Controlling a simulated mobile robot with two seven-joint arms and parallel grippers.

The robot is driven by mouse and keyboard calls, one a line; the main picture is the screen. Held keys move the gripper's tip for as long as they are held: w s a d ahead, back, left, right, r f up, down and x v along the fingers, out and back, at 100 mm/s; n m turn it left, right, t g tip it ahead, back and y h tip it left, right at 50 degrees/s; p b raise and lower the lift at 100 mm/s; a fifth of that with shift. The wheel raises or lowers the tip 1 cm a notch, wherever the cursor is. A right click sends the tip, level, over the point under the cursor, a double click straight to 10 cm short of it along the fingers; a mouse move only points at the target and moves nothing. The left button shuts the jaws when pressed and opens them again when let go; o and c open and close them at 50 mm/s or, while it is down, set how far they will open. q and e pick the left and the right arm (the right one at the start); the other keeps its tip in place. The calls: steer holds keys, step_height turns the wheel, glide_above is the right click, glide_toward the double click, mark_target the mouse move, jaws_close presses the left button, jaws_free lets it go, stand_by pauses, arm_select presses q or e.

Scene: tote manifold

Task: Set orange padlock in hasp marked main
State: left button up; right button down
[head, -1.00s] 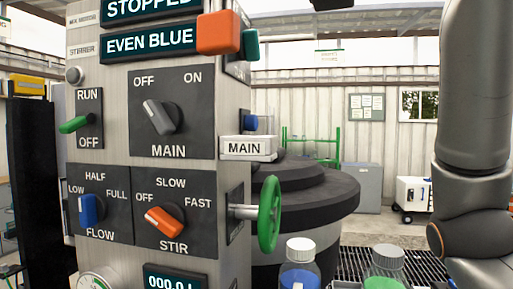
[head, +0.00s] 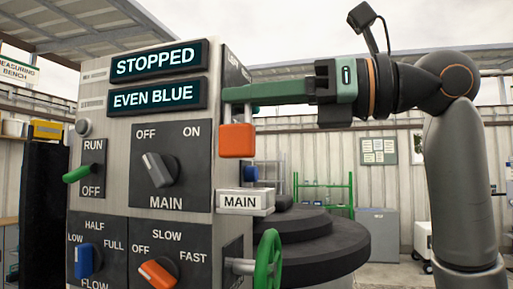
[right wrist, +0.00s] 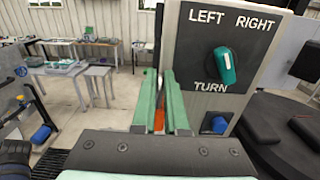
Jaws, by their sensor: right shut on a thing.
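The orange padlock (head: 236,140) hangs from the fingertips of my right gripper (head: 232,94), beside the right edge of the control cabinet. In the right wrist view a strip of the padlock (right wrist: 158,119) shows between the fingers (right wrist: 165,102). The white MAIN label (head: 245,201) sticks out from the cabinet's right side, below the padlock and apart from it. A blue part (head: 251,173) shows just above the label. I cannot make out the hasp itself. My left gripper is not in view.
The grey cabinet (head: 115,135) carries switches and displays reading STOPPED and EVEN BLUE. A green handwheel (head: 268,261) projects below the label. A dark round stepped tank (head: 325,243) stands behind. In the wrist view a TURN knob (right wrist: 221,66) is right of the fingers.

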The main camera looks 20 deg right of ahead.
steer(key=shift+w+d+f+b, duration=0.1)
steer(key=shift+w+d+f, duration=0.15)
steer(key=shift+f, duration=0.7)
steer(key=shift+w+d+f+b, duration=0.1)
steer(key=shift+w+d+f, duration=0.15)
steer(key=shift+f, duration=0.65)
steer(key=shift+w+d+f+b, duration=0.1)
steer(key=shift+w+d+f, duration=0.15)
steer(key=shift+f, duration=0.7)
steer(key=shift+f, duration=0.15)
steer(key=c, duration=0.9)
jaws_free()
steer(key=shift+c, duration=0.2)
steer(key=shift+r, duration=0.2)
steer(key=shift+s+d, duration=0.15)
steer(key=shift+d, duration=0.1)
steer(key=b+v, duration=0.2)
steer(key=v, duration=0.9)
steer(key=shift+d, duration=0.15)
